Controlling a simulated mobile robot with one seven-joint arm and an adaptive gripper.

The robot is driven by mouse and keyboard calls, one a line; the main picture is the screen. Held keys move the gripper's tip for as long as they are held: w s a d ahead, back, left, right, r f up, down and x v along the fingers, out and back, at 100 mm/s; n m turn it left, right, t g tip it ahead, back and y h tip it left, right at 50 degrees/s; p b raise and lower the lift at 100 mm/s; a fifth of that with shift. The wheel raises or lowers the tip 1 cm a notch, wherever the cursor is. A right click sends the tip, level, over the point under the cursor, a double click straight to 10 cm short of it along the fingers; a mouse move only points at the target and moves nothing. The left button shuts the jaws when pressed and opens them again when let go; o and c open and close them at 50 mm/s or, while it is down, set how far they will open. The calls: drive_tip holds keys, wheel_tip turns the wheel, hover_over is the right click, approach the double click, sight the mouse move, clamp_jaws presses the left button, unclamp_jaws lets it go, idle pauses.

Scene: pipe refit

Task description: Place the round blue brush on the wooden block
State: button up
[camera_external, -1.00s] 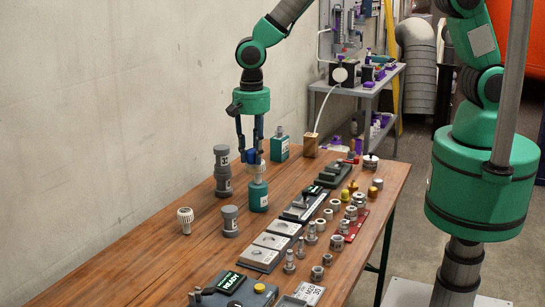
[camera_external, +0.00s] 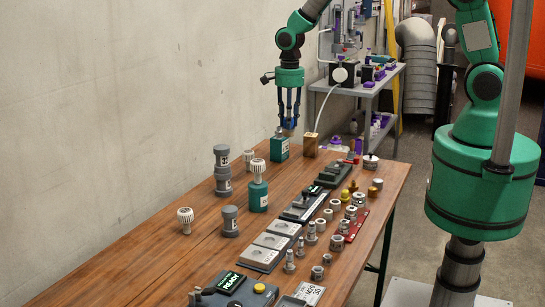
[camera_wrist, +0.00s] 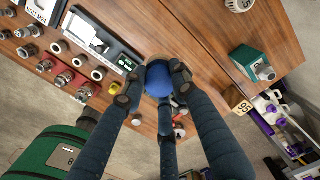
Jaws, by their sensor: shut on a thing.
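My gripper (camera_external: 289,120) is shut on the round blue brush (camera_wrist: 158,79), which sits between the fingertips in the wrist view. In the external view, my gripper hangs above the far part of the table, just left of and above the wooden block (camera_external: 311,147). The brush is held clear of the block. The wooden block is small and brown, and it also shows in the wrist view (camera_wrist: 238,103), right of the fingers, with a pale label. The fingers partly hide the brush.
Fittings (camera_external: 331,213) and dark trays (camera_external: 333,175) line the right side. The table's left side (camera_external: 140,255) is mostly clear.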

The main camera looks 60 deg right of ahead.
drive_tip(key=s+d+m, duration=0.4)
drive_tip(key=s+d, duration=0.1)
drive_tip(key=d, duration=0.8)
drive_tip(key=s+d+m, duration=0.4)
drive_tip(key=s+d, duration=0.1)
drive_tip(key=d, duration=0.8)
drive_tip(key=f, duration=0.5)
drive_tip(key=shift+s+f, duration=0.1)
drive_tip(key=shift+s, duration=0.25)
hover_over(312, 134)
drive_tip(key=shift+w+a+f+p, duration=0.1)
drive_tip(key=shift+f+p, duration=0.3)
drive_tip(key=shift+f, duration=0.3)
drive_tip(key=shift+f, duration=1.8)
drive_tip(key=shift+f, duration=0.1)
